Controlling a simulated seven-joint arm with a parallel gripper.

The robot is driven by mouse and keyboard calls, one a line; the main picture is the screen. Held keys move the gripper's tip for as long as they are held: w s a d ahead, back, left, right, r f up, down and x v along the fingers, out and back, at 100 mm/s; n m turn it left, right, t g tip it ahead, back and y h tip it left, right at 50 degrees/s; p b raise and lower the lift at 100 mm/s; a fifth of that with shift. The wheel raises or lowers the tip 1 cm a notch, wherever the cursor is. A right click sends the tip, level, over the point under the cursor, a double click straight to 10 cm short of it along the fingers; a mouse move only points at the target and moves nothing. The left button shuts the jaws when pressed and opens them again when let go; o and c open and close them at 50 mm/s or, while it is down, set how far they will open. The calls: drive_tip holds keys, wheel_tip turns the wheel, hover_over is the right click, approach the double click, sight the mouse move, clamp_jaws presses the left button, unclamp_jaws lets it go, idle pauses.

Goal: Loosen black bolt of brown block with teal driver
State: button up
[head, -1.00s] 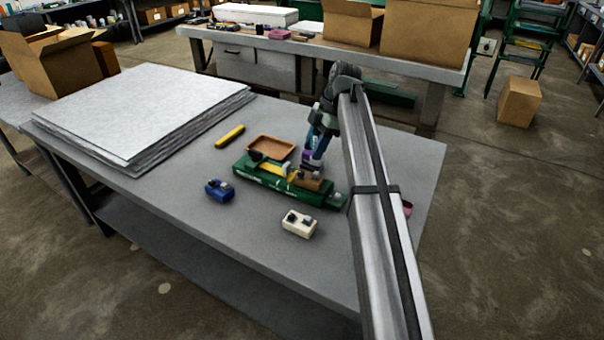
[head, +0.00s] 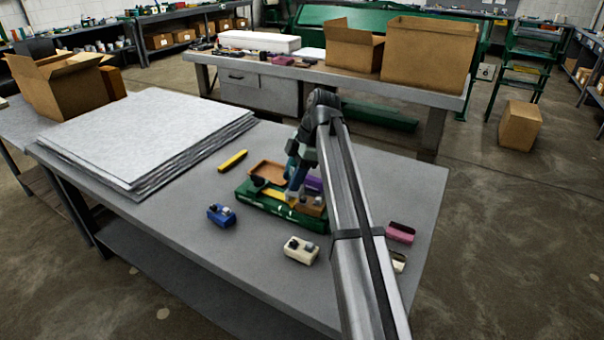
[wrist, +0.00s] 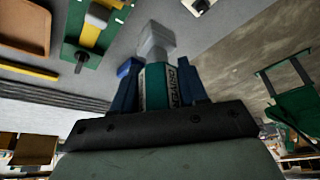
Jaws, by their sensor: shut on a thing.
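The brown block (head: 313,207) sits at the right end of a green fixture (head: 268,207) on the grey table. Its black bolt is too small or hidden to make out. My gripper (head: 294,172) is over the fixture, left of the brown block. In the wrist view, my gripper (wrist: 157,92) is shut on the teal driver (wrist: 155,80) between its blue fingers. The driver's grey socket-like tip (wrist: 154,40) sticks out clear of the fingers. The fixture's edge (wrist: 72,55) shows at upper left there. I cannot tell whether the tip touches anything.
A brown tray (head: 262,167) and a purple piece (head: 314,184) are close by the fixture. A blue block (head: 221,215), cream block (head: 300,250), yellow marker-like stick (head: 232,161) and pink tray (head: 401,232) lie around. Stacked sheets (head: 150,145) fill the table's left.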

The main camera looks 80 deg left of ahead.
drive_tip(key=m, duration=0.2)
drive_tip(key=m+y, duration=0.1)
drive_tip(key=shift+w+a+m+y, duration=0.15)
drive_tip(key=shift+w+m+y, duration=0.15)
drive_tip(key=shift+w+m, duration=0.1)
drive_tip(key=shift+w+a+r+m+t+y, duration=0.1)
drive_tip(key=shift+w+a+m+t+y, duration=0.5)
drive_tip(key=shift+m, duration=1.65)
drive_tip(key=shift+w+a+r+m+t+y, duration=0.1)
drive_tip(key=shift+w+a+m+t+y, duration=0.45)
drive_tip(key=shift+m, duration=1.65)
drive_tip(key=shift+w+a+r+m+t+y, duration=0.1)
drive_tip(key=shift+w+a+m+t+y, duration=0.5)
drive_tip(key=shift+m, duration=1.65)
drive_tip(key=shift+s+a+f, duration=0.15)
drive_tip(key=shift+s+a, duration=0.15)
drive_tip(key=shift+s, duration=0.05)
hover_over(303, 200)
drive_tip(key=a, duration=0.2)
drive_tip(key=shift+w+d+f, duration=0.1)
drive_tip(key=shift+f, duration=1.1)
drive_tip(key=shift+d+f, duration=0.1)
drive_tip(key=shift+f, duration=1.1)
drive_tip(key=shift+f, duration=0.9)
